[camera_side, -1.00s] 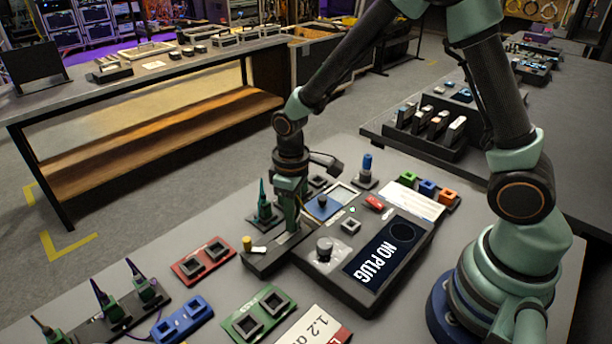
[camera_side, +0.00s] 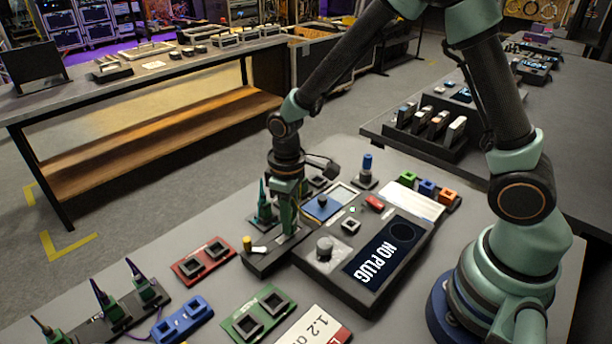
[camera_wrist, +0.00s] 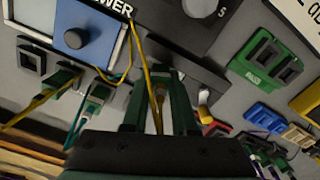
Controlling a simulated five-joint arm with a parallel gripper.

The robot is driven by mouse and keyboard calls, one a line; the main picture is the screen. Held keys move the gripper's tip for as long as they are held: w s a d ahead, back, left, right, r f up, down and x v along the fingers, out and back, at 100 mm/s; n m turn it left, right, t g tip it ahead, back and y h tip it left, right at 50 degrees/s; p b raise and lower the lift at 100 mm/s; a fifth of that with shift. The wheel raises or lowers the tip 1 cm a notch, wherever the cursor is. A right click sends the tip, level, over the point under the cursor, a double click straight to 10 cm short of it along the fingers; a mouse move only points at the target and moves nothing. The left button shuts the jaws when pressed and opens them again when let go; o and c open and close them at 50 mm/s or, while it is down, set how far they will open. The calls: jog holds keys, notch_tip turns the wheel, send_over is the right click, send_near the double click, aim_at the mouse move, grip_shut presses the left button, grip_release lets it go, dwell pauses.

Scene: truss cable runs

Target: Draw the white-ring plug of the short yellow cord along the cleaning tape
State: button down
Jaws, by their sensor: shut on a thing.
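My gripper (camera_side: 287,232) points down at the dark cleaning-tape block (camera_side: 262,265), beside the tester. In the wrist view my gripper (camera_wrist: 158,115) is shut on the plug of the yellow cord (camera_wrist: 146,62). The cord rises from between the fingers and runs up past the tester's edge. The plug is mostly hidden by the fingers, and I cannot make out its white ring. The tape block also shows in the wrist view (camera_wrist: 188,72), under the fingers. I cannot tell whether the plug tip touches the tape.
The tester (camera_side: 335,275) reads NO PLUG, with a grey knob (camera_side: 324,248). A red double socket (camera_side: 204,262), a blue one (camera_side: 182,320) and a green one (camera_side: 258,314) lie to the left and front. Green plugs with cords stand at the far left.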

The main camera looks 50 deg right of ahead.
jog(key=shift+a, duration=0.4)
dwell(0.6)
jog(key=shift+a+f, duration=0.1)
jog(key=shift+a, duration=0.75)
dwell(0.9)
jog(key=shift+r, duration=2.85)
